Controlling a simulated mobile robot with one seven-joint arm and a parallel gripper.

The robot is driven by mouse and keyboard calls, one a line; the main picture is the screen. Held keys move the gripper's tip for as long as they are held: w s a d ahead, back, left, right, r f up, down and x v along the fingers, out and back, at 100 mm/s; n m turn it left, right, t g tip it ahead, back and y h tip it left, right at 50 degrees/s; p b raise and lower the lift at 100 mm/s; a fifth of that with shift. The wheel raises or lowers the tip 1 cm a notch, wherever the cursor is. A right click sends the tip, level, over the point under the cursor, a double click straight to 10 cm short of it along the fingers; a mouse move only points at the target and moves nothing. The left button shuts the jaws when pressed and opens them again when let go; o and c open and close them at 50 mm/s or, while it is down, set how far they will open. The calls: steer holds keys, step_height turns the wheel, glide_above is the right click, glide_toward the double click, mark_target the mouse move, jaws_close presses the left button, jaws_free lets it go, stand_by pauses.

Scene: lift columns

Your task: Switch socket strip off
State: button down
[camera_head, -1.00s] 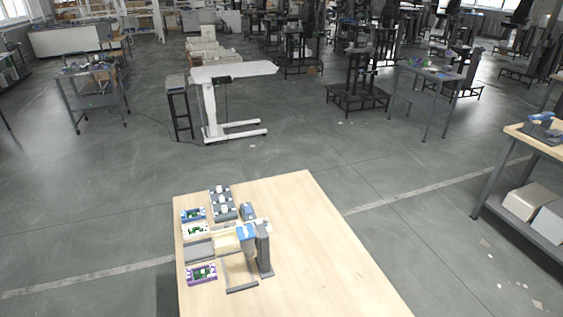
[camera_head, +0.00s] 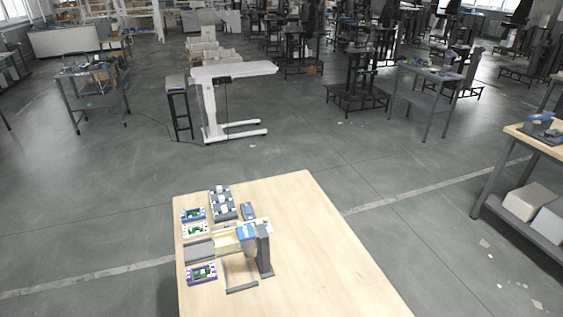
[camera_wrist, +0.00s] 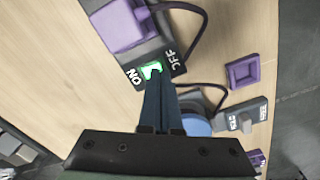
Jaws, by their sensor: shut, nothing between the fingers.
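The socket strip (camera_wrist: 152,58) shows in the wrist view as a dark bar at upper centre, with ON and OFF labels. Its switch (camera_wrist: 152,70) is lit green between the labels. My gripper (camera_wrist: 158,82) is shut and empty. Its dark blue fingers point up the picture, with their tips right at the switch's lower edge; I cannot tell whether they touch it. The fingers cover part of the area just below the switch. A purple plug block (camera_wrist: 122,25) sits on the strip at the upper left. In the head view my gripper does not show, and I cannot pick out the strip surely.
A dark cable (camera_wrist: 203,35) loops right of the strip. A purple square frame (camera_wrist: 243,72), a grey switch box (camera_wrist: 243,116) and a blue round part (camera_wrist: 197,126) lie to the right. The head view shows a wooden table (camera_head: 330,260) with small fixtures at its left and bare wood at right.

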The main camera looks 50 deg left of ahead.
steer(key=shift+f+b, duration=0.6)
steer(key=shift+f, duration=0.3)
steer(key=shift+r, duration=0.1)
stand_by(0.3)
step_height(320, 180, up, 7)
steer(key=p, duration=0.7)
stand_by(0.3)
